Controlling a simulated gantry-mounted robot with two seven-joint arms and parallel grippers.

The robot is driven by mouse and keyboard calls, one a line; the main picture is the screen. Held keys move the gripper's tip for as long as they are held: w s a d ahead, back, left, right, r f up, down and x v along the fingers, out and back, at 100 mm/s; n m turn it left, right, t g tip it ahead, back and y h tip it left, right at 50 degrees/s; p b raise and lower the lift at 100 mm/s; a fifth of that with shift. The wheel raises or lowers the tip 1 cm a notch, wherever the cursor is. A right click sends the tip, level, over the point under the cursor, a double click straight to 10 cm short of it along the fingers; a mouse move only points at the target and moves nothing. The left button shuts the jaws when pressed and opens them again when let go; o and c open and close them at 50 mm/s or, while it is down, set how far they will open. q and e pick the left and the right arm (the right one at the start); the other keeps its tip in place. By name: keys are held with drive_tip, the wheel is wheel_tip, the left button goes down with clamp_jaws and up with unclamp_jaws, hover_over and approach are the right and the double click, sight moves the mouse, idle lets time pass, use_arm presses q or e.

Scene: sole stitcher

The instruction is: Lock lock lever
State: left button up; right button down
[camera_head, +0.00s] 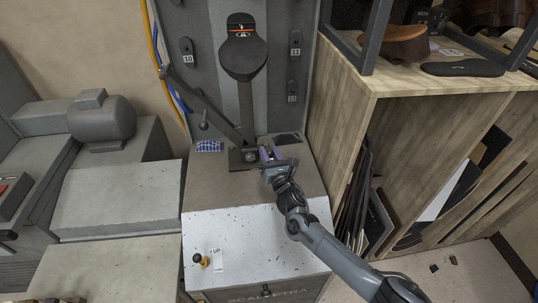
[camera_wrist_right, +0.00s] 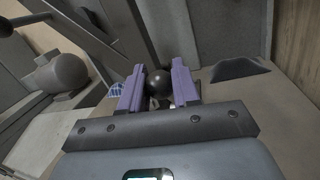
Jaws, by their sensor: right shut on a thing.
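My right gripper (camera_head: 269,154) reaches in from the lower right to the base of the machine's upright post. In the right wrist view its two purple fingers (camera_wrist_right: 159,90) are shut on a black ball knob (camera_wrist_right: 159,82), which appears to be the lock lever's end. The lever's shaft below the knob is mostly hidden by the fingers and gripper body. In the head view the knob is hidden behind the gripper. My left gripper is not in view.
A long grey arm (camera_head: 213,107) slants down to the post base, with a small ball handle (camera_head: 203,126) beside it. A wooden shelf (camera_head: 340,115) stands close on the right. A grey motor housing (camera_head: 103,120) is at left.

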use_arm(q)
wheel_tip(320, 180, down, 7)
drive_tip(key=b, duration=0.5)
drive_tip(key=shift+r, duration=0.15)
use_arm(e)
drive_tip(key=s+t, duration=0.1)
drive_tip(key=s+f+t+y, duration=0.1)
drive_tip(key=shift+f+n+t, duration=0.3)
drive_tip(key=shift+n+t, duration=0.1)
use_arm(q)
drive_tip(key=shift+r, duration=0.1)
use_arm(e)
drive_tip(key=c, duration=0.8)
unclamp_jaws()
drive_tip(key=shift+c, duration=0.2)
drive_tip(key=p+v, duration=0.4)
drive_tip(key=v, duration=0.5)
drive_tip(key=shift+s+d+f, duration=0.1)
drive_tip(key=shift+s+d, duration=0.1)
drive_tip(key=shift+s, duration=0.15)
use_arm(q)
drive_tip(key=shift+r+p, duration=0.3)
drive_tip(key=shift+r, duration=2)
use_arm(e)
drive_tip(key=shift+s+d+f, duration=0.1)
drive_tip(key=shift+s+f, duration=0.15)
drive_tip(key=shift+s, duration=0.25)
